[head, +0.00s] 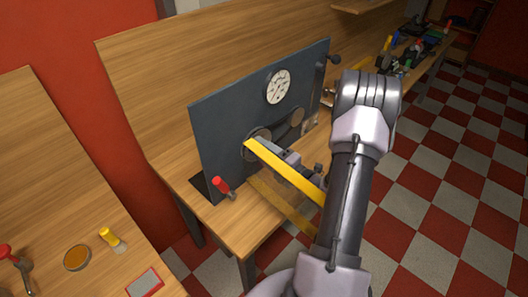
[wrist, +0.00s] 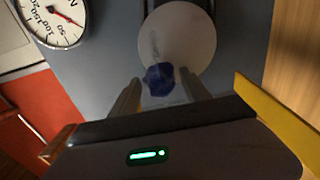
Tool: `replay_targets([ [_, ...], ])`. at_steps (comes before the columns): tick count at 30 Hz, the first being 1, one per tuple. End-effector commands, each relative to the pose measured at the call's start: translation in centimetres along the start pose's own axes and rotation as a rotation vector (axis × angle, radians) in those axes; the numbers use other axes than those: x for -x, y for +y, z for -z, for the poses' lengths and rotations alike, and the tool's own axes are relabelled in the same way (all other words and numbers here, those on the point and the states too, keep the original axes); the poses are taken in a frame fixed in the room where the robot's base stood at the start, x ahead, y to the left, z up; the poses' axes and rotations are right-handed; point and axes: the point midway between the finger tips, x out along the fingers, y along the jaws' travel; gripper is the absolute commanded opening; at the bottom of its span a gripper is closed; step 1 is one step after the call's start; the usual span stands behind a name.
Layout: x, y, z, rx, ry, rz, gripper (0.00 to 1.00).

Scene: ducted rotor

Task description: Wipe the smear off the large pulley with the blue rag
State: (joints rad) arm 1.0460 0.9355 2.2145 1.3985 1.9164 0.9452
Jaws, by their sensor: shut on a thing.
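The large pulley (wrist: 190,35) is a pale round disc on the dark panel, straight ahead in the wrist view. A faint grey streak, which looks like the smear (wrist: 155,46), runs on its left half. My gripper (wrist: 161,90) is shut on the blue rag (wrist: 159,77), a small dark blue bunch between the fingertips. The rag overlaps the lower part of the disc in the picture; I cannot tell whether it touches. In the head view the large pulley (head: 261,134) is partly hidden behind my gripper and a yellow bar, and the rag is hidden.
The yellow bar (head: 285,172) runs close beside my gripper, also at right in the wrist view (wrist: 275,115). The panel (head: 232,120) carries a dial (head: 277,87) and a smaller disc (head: 297,117).

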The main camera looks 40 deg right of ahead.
Motion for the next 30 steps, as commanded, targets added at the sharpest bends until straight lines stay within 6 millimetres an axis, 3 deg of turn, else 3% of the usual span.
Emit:
replay_targets([
  [22, -1.4, 0.0, -0.1, 0.001, 0.000, 0.000, 0.23],
  [30, -1.2, 0.1, -3.0, 0.002, 0.000, -0.001, 0.23],
])
